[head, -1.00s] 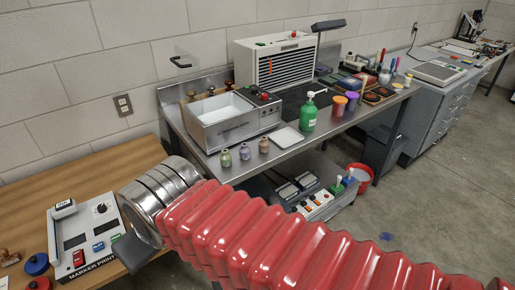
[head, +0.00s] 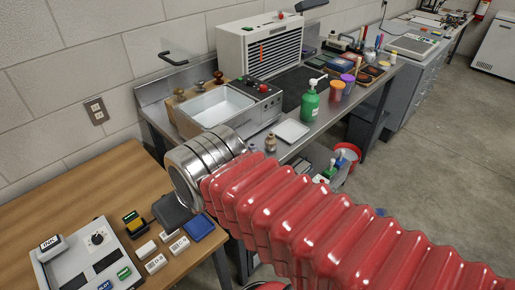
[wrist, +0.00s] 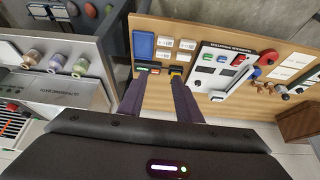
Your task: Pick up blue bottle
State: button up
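No plainly blue bottle can be made out. Three small stoppered bottles stand in a row on the steel bench in the wrist view: a pinkish-brown one (wrist: 32,58), a greyish-mauve one (wrist: 57,62) and a pale green one (wrist: 80,67). In the head view, one brownish small bottle (head: 271,143) shows just beyond my arm, which seems to hide the others. My gripper (wrist: 158,84) has its two fingers apart with nothing between them. It hangs above the wooden table's edge, right of the bottles in the wrist view.
The wooden table (head: 90,190) carries a marker printer (head: 95,265), a blue pad (head: 198,228) and several white blocks. The steel bench holds an ultrasonic bath (head: 222,105), a white tray (head: 291,130) and a green pump bottle (head: 310,104). Grey floor (head: 440,150) is open at right.

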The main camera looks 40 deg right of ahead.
jog(key=shift+w, duration=0.25)
jog(key=shift+o, duration=1.4)
jog(key=shift+d+f, duration=0.1)
jog(key=shift+d+f+m, duration=0.15)
jog(key=shift+f+m, duration=0.05)
jog(key=shift+m, duration=0.2)
jog(key=w+d+f+m+y, duration=0.45)
jog(key=d+f+m, duration=0.3)
jog(key=m, duration=1.05)
jog(key=d+m+t+h, duration=0.1)
jog(key=d+m+t, duration=0.1)
jog(key=d+m, duration=0.3)
jog(key=s+d+m+t+h, duration=0.1)
jog(key=d+m+t+h, duration=0.1)
jog(key=d+m, duration=0.4)
jog(key=d+m+t+h, duration=0.1)
jog(key=d+m+t, duration=0.3)
jog(key=d, duration=0.9)
jog(key=shift+s+d+r+m, duration=0.2)
jog(key=shift+s+d+m, duration=0.05)
jog(key=shift+m, duration=0.75)
